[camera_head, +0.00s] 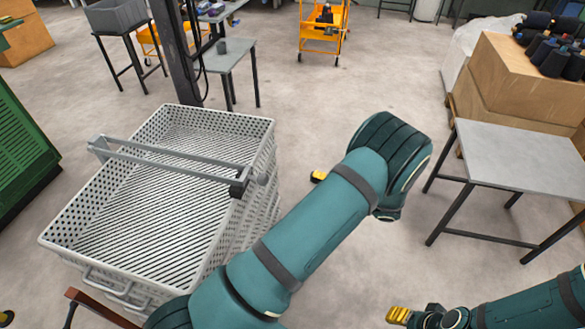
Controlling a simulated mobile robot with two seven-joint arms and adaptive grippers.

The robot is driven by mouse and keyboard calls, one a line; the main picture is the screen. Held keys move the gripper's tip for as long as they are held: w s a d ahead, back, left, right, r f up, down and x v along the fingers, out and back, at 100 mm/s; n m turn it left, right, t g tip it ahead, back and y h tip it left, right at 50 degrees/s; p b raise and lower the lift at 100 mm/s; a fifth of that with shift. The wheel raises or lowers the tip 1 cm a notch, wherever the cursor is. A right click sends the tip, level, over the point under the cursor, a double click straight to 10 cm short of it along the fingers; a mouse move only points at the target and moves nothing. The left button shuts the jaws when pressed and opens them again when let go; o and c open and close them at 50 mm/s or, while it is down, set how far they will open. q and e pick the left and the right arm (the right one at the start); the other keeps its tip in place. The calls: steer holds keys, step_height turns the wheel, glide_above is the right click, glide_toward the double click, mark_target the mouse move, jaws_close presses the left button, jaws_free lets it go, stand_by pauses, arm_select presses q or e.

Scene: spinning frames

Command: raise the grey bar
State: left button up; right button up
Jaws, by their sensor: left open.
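The grey bar (170,160) is a long light-grey frame lying level across the white crate (62,232), from its left rim to its right rim. Its right end carries a dark block (239,184). My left arm crosses the middle of the view, right of the crate. My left gripper (318,176) is almost wholly hidden behind that arm. Only a small yellow and black piece, seemingly its fingertip, shows, apart from the bar; the gripper is open. My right gripper (399,314), with yellow pads, is low at the right, far from the bar; its opening is unclear.
A grey-topped table (525,157) stands at the right, beside cardboard boxes with dark cones. A dark post (178,50) and small table (230,56) stand behind the crate. A green machine (22,150) is at the left. The floor between crate and right table is clear.

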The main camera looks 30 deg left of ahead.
mark_target(268, 181)
arm_select(q)
steer(key=x, duration=0.9)
steer(key=b+x, duration=0.1)
steer(key=x, duration=0.3)
steer(key=shift+w+a+r, duration=0.15)
steer(key=shift+a+r, duration=0.2)
steer(key=shift+r, duration=0.05)
jaws_close()
